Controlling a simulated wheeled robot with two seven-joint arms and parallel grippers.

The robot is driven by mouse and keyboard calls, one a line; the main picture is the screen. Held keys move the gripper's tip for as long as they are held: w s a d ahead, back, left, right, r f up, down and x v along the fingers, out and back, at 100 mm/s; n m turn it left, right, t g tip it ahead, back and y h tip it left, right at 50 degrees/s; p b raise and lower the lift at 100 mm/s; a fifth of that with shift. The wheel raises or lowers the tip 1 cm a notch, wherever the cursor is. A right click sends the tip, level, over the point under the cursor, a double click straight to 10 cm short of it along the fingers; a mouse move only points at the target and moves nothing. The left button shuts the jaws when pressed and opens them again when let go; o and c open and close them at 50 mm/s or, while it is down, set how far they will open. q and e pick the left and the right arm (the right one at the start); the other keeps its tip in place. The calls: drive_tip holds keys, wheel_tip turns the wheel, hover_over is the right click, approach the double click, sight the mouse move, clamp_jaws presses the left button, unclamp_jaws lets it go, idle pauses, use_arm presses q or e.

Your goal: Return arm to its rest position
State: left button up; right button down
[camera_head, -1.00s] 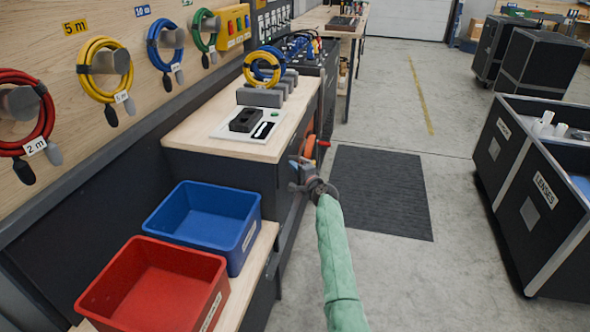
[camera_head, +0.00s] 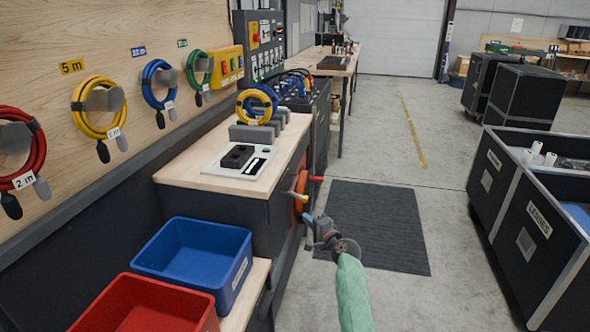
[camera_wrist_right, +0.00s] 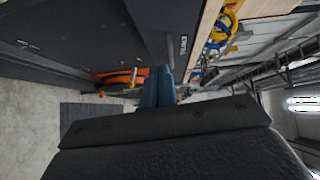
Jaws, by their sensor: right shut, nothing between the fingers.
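My right arm, in a green sleeve, comes up from the bottom of the head view. Its gripper (camera_head: 309,219) is over the floor just right of the workbench (camera_head: 215,190), near the edge of the dark mat. The gripper is shut and empty. In the right wrist view its blue fingers (camera_wrist_right: 157,88) are together with nothing between them. My left arm and gripper are not in view.
An orange reel (camera_head: 300,190) hangs at the bench's end, close to the gripper. A blue bin (camera_head: 236,288) and a red bin (camera_head: 208,318) stand at lower left. A black case (camera_head: 525,245) stands at right. The dark mat (camera_head: 385,215) and floor between are clear.

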drive_tip(key=s+d+r+n+g+h+p, duration=0.1)
drive_tip(key=s+r+n+g+h, duration=0.15)
drive_tip(key=s+n, duration=0.5)
drive_tip(key=s+d+r+n+g+h, duration=0.15)
drive_tip(key=s+n+g, duration=0.3)
drive_tip(key=s, duration=0.55)
use_arm(q)
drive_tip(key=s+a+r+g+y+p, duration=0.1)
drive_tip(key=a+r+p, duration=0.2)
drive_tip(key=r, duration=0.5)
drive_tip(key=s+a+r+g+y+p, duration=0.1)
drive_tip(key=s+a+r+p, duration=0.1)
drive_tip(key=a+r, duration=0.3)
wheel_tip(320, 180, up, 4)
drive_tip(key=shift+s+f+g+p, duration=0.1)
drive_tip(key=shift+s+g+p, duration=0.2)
drive_tip(key=shift+p, duration=0.4)
use_arm(e)
drive_tip(key=s+d+f+g+h, duration=0.1)
drive_tip(key=s+f, duration=0.3)
drive_tip(key=s, duration=1)
drive_tip(key=s+d+f+n+g+h, duration=0.1)
drive_tip(key=s+f+g, duration=0.2)
drive_tip(key=s, duration=1.1)
drive_tip(key=s+d+f+g+h, duration=0.1)
drive_tip(key=s+f, duration=0.5)
drive_tip(key=s, duration=0.9)
drive_tip(key=shift+f+n+g, duration=0.2)
drive_tip(key=shift+n+g, duration=0.1)
drive_tip(key=shift+g, duration=0.2)
